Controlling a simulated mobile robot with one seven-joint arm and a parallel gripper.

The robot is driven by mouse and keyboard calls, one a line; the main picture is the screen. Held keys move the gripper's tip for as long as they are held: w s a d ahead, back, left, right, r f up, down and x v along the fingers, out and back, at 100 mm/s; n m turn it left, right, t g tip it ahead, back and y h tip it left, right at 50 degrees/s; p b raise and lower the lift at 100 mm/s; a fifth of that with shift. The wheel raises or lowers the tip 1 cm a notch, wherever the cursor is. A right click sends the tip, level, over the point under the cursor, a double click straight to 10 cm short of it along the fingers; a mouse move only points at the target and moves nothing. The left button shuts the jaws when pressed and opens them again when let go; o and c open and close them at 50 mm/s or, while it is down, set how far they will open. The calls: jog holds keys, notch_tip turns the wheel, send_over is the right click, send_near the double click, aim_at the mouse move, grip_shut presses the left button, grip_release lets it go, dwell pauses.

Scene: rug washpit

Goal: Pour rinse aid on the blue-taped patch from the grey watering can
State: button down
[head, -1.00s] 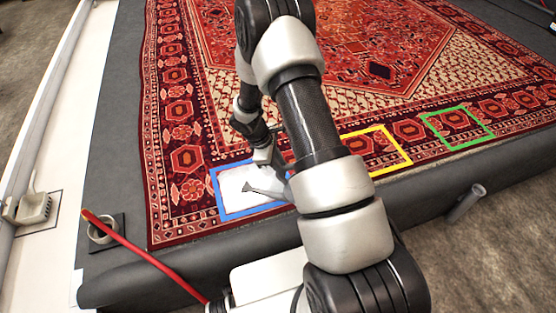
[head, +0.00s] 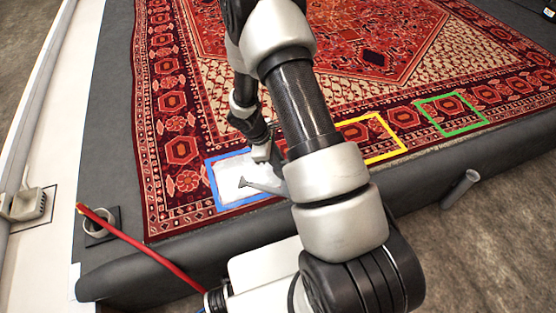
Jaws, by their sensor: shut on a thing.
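The blue-taped patch (head: 211,187) is a square outline on the near left border of the red rug. Its inside looks white (head: 228,172), covering the rug pattern; I cannot tell whether this is liquid or foam. The grey watering can (head: 264,187) shows only its spout, which points left over the white area, with the flared end above the patch. The can's body is hidden behind my arm. My gripper (head: 262,153) is shut on the can, just above the patch's right side; its fingertips are partly hidden.
A yellow-taped square (head: 392,155) and a green-taped square (head: 484,122) lie farther right on the rug border. A red pole (head: 140,250) slants across the front left. A grey ring holder (head: 101,222) and a light scoop-like item (head: 27,205) stand at left.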

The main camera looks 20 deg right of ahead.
jog(key=t+y, duration=0.1)
jog(key=r+t+y, duration=0.1)
jog(key=shift+s+d+r+y+p, duration=0.1)
jog(key=shift+d+y+p, duration=0.2)
jog(key=shift+y, duration=0.1)
jog(key=shift+r+m+t+y+p, duration=0.3)
jog(key=shift+r+t+y+p, duration=0.15)
jog(key=shift+y+p, duration=0.35)
jog(key=shift+a+r+t+y+p, duration=0.1)
jog(key=shift+a+t+y+p, duration=0.05)
jog(key=shift+t+y+p, duration=0.65)
jog(key=shift+a+y, duration=0.1)
jog(key=shift+y, duration=0.3)
